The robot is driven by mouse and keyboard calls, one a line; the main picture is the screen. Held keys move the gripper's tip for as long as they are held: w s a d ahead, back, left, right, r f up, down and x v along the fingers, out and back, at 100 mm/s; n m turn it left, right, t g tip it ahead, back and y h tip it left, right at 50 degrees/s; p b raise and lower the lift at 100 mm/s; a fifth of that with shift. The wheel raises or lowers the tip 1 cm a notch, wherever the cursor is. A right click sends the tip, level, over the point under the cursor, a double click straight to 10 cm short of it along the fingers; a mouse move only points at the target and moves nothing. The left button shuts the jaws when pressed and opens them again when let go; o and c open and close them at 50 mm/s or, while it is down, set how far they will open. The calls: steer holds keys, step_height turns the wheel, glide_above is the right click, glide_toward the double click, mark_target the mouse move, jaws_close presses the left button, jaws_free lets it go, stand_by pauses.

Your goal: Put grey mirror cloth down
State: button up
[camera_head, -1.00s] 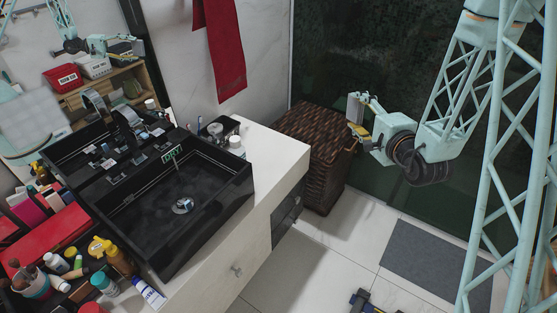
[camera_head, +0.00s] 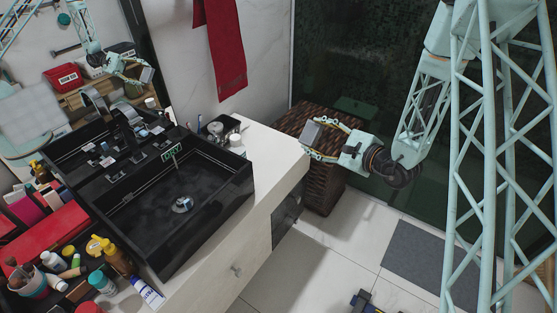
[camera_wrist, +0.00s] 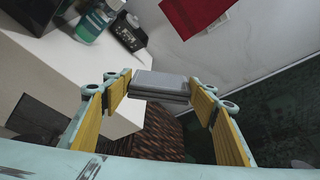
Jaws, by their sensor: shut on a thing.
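The grey mirror cloth (camera_wrist: 160,84) is a small folded block held between the yellow-padded fingers of my gripper (camera_wrist: 165,92) in the wrist view. In the head view my gripper (camera_head: 322,137) is shut on the cloth (camera_head: 311,133), near the right end of the white counter (camera_head: 276,150) and in front of the wicker basket (camera_head: 324,183). The cloth is in the air. Its exact height above the counter is hard to tell.
A black vessel sink (camera_head: 215,190) sits on the counter. A black caddy (camera_head: 224,127) and a white-capped bottle (camera_head: 236,143) stand by the back wall. The counter's right end is bare. A red towel (camera_head: 220,50) hangs on the wall.

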steer(key=s+a+f+m+g+y+b, duration=0.1)
steer(key=s+a+f+m+g+y, duration=0.2)
steer(key=a+f, duration=0.7)
steer(key=shift+s+a+f+m+g+y, duration=0.35)
steer(key=shift+s+f+g+y, duration=0.8)
steer(key=shift+s+f, duration=0.85)
steer(key=shift+w+h, duration=0.1)
steer(key=shift+h, duration=0.15)
steer(key=b, duration=0.2)
glide_above(284, 160)
steer(key=s, duration=0.2)
steer(key=shift+w+a+f, duration=0.1)
steer(key=shift+w+f, duration=0.1)
steer(key=shift+f, duration=0.4)
steer(key=shift+w, duration=0.5)
steer(key=shift+w+f+b, duration=0.2)
steer(key=shift+f+b, duration=0.1)
steer(key=shift+f, duration=0.3)
steer(key=shift+w+f+b, duration=0.15)
steer(key=shift+f+b, duration=0.1)
steer(key=shift+f, duration=0.8)
